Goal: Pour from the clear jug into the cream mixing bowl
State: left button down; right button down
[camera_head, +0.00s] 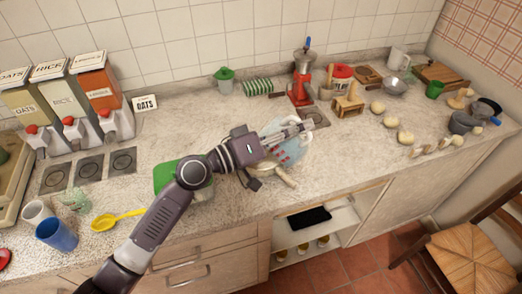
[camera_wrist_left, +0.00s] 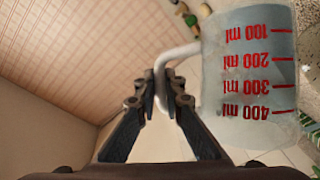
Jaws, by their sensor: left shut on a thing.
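The clear jug (camera_head: 292,150) has red millilitre marks and shows pale and see-through beside my left gripper (camera_head: 305,128). In the left wrist view the jug (camera_wrist_left: 250,75) fills the right side, its marks upside down in the picture. My left gripper (camera_wrist_left: 165,95) is shut on the jug's pale handle. A cream-coloured rounded thing (camera_head: 265,169), perhaps the mixing bowl, shows just below the gripper and jug, largely hidden by them. I cannot tell whether the jug touches it or whether anything flows. My right gripper is not in view.
A green box (camera_head: 168,176) lies behind my left forearm. A blue cup (camera_head: 56,235) and yellow spoon (camera_head: 115,219) are at the left front. A red grinder (camera_head: 301,88) stands behind the jug. Several pale round items (camera_head: 405,138) lie right. The counter's front edge is close.

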pick_arm(q)
jog(key=m+p, duration=0.1)
jog(key=s+d+m+y+p, duration=0.1)
jog(key=p, duration=0.1)
jog(key=d+p, duration=0.1)
jog(key=p, duration=0.1)
jog(key=shift+s+d+r+m+g+y, duration=0.2)
jog(key=shift+s+m+g+y, duration=0.1)
jog(key=shift+m, duration=0.1)
jog(key=s+d+f+m+y+p, duration=0.3)
jog(key=d+f+m+p, duration=0.2)
jog(key=f+p, duration=0.1)
jog(key=shift+s+d+f+y+p, duration=0.3)
jog(key=shift+f+y+p, duration=0.1)
jog(key=shift+f, duration=0.15)
